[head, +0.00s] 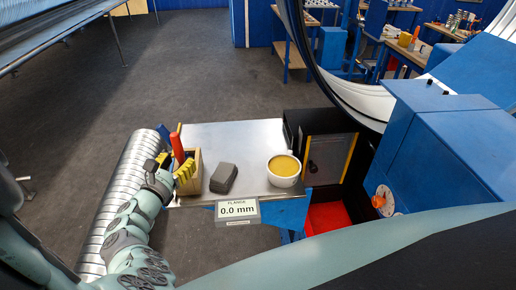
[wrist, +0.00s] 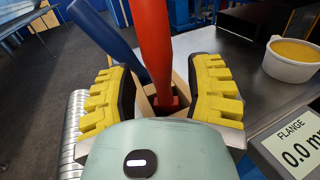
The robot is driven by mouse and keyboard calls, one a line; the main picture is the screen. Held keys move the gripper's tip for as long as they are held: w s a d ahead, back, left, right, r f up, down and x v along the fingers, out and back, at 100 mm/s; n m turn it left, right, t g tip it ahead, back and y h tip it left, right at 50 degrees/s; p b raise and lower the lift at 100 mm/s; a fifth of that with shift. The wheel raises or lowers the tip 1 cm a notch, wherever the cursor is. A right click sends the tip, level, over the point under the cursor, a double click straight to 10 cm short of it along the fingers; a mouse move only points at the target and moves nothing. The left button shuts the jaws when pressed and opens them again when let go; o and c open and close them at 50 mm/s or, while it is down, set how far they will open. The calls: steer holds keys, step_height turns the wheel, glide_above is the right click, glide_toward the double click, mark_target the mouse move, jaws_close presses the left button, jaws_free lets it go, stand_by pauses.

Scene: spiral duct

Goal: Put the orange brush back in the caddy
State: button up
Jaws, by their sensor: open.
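The orange brush shows as a red-orange handle (head: 177,147) standing upright in the wooden caddy (head: 195,183) at the left of the metal table. In the wrist view the handle (wrist: 153,45) rises between my fingers, and its lower end is inside the caddy (wrist: 181,90). My gripper (head: 174,170) is open, with its yellow fingers on either side of the handle at the caddy. In the wrist view gaps show between the handle and both pads of my gripper (wrist: 166,88). A blue handle (wrist: 105,35) leans beside it. The brush head is hidden.
On the metal table (head: 235,138) are a grey block (head: 223,178) and a white bowl of yellow paste (head: 284,170). A "FLANGE 0.0 mm" display (head: 237,211) is at the front edge. A silver spiral duct (head: 125,182) lies to the left; blue machinery (head: 445,140) stands right.

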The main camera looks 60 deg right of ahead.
steer(key=shift+r, duration=0.1)
steer(key=shift+r+p, duration=0.65)
steer(key=shift+p, duration=0.05)
steer(key=b+v, duration=0.4)
steer(key=v, duration=0.8)
